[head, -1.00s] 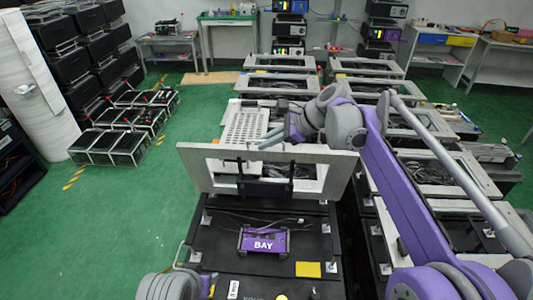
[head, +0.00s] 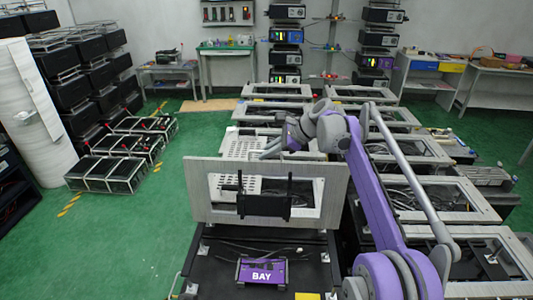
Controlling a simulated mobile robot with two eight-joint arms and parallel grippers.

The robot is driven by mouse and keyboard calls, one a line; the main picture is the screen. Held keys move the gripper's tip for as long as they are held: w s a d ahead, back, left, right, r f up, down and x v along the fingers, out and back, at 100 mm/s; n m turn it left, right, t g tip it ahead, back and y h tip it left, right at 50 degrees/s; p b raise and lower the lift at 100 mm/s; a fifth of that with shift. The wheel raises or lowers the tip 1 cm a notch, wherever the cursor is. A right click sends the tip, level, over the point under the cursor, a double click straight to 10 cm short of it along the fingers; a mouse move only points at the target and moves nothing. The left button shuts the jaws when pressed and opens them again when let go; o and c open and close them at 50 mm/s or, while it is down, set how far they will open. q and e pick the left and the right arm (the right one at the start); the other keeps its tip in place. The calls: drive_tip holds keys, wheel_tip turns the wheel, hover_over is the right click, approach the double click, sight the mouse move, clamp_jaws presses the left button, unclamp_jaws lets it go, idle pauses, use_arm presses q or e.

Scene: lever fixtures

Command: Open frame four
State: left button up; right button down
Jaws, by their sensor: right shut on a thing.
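The nearest frame (head: 205,195) is a pale grey panel with a rectangular window, raised nearly upright at its hinge above a black box. Its number is not readable. A black handle or bracket (head: 263,206) crosses its window. A purple unit marked BAY (head: 262,271) lies on the black box in front of it. My right gripper (head: 270,152) is at the frame's top edge, coming from behind and shut on it; the fingertips are partly hidden by the panel. My left gripper is not in view.
More flat frames with windows and cables (head: 278,90) run back in two rows. Racks of black boxes (head: 75,65) and low crates (head: 110,165) stand at left. Green floor (head: 130,235) is clear at left. Workbenches line the back wall.

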drive_tip(key=c, duration=0.9)
unclamp_jaws()
drive_tip(key=shift+s, duration=0.1)
drive_tip(key=shift+c, duration=0.2)
drive_tip(key=v, duration=1.1)
drive_tip(key=shift+a+r, duration=0.1)
drive_tip(key=shift+r, duration=0.05)
drive_tip(key=s+d+f+n+t+h, duration=0.1)
drive_tip(key=s+d+f+n+h, duration=0.2)
drive_tip(key=s+d+f+n, duration=0.2)
drive_tip(key=s+d+f+n+t+h, duration=0.1)
drive_tip(key=s+d+f+n+h, duration=0.2)
drive_tip(key=s+f, duration=0.9)
drive_tip(key=s+d+f+n+t+h, duration=0.1)
drive_tip(key=s+d+f+n+h, duration=0.2)
drive_tip(key=s, duration=1.6)
drive_tip(key=d+f+n, duration=0.4)
drive_tip(key=f+n, duration=0.1)
drive_tip(key=shift+f+t, duration=0.25)
drive_tip(key=shift+t, duration=0.05)
